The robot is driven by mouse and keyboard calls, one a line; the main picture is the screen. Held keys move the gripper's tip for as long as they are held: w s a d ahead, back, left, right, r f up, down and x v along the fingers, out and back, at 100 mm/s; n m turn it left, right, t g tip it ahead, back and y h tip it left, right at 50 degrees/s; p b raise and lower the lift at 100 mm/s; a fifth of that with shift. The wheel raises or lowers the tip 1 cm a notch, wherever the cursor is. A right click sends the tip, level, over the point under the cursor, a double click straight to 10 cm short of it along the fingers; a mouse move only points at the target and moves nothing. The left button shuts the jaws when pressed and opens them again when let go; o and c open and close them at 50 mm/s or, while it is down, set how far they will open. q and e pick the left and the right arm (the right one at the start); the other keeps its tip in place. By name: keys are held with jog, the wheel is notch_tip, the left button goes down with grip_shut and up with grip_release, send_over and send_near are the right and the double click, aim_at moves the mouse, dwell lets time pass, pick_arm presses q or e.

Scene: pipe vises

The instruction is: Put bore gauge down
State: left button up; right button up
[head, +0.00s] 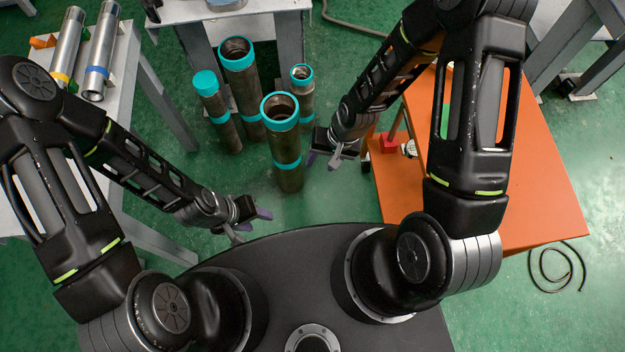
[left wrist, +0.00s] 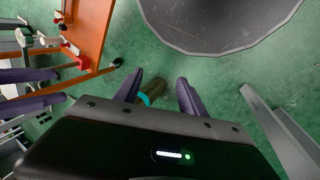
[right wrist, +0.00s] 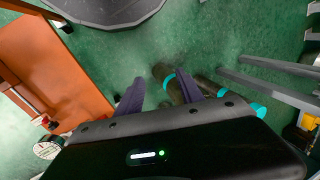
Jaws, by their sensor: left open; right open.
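A round white-faced dial (head: 408,149), which looks like the bore gauge, is at the left edge of the orange table, partly hidden by my right arm. In the right wrist view a white round dial (right wrist: 47,149) shows at the lower left, next to the orange table; whether it rests on something there is unclear. My right gripper (head: 323,161) is open and empty, left of the orange table and beside the pipes. My left gripper (head: 250,224) is open and empty, above the floor near my base's front edge. Neither gripper touches the dial.
Several upright pipes with teal bands (head: 285,150) stand on the green floor between the arms. A red block (head: 389,143) is by the orange table (head: 545,190). Two silver pipes (head: 101,50) lie on a grey table at left. A dark hose (head: 556,275) lies at right.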

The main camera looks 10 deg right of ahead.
jog(key=s+a+f, duration=0.1)
jog(key=s+a, duration=0.1)
jog(key=s, duration=0.3)
jog(key=s+a+f+n+y, duration=0.1)
jog(key=s+a+f, duration=0.1)
jog(key=s, duration=0.3)
jog(key=shift+s+a+f+n, duration=0.2)
jog(key=shift+a+f+n, duration=0.1)
jog(key=shift+a, duration=0.2)
